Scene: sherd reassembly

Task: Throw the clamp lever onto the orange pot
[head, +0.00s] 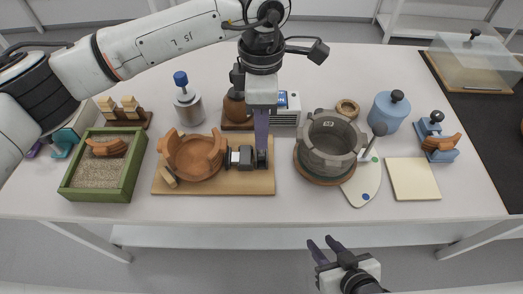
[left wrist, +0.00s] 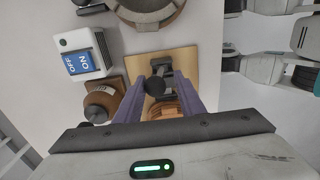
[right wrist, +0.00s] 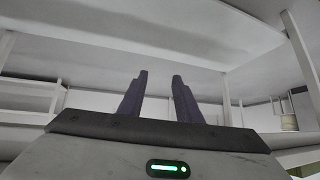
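The orange pot (head: 197,158) is a broken-rimmed bowl on the left part of a wooden board (head: 215,187). A dark grey clamp (head: 240,157) is on the board just right of the pot. My left gripper (head: 261,150) points down at the clamp's right end. In the left wrist view, the clamp's round black lever knob (left wrist: 155,87) shows between the open fingers of my left gripper (left wrist: 162,92); I cannot tell whether they touch it. Part of the pot (left wrist: 163,111) shows behind the knob. My right gripper (head: 325,245) is open and empty, in front of the table.
A grey pot (head: 333,140) stands on a round stand right of the board. A green sand tray (head: 72,182) is at the left. Behind the board are a metal jar (head: 188,108), a brown pot-like object and a white switch box (head: 290,110). A blue jar (head: 388,111) is at right.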

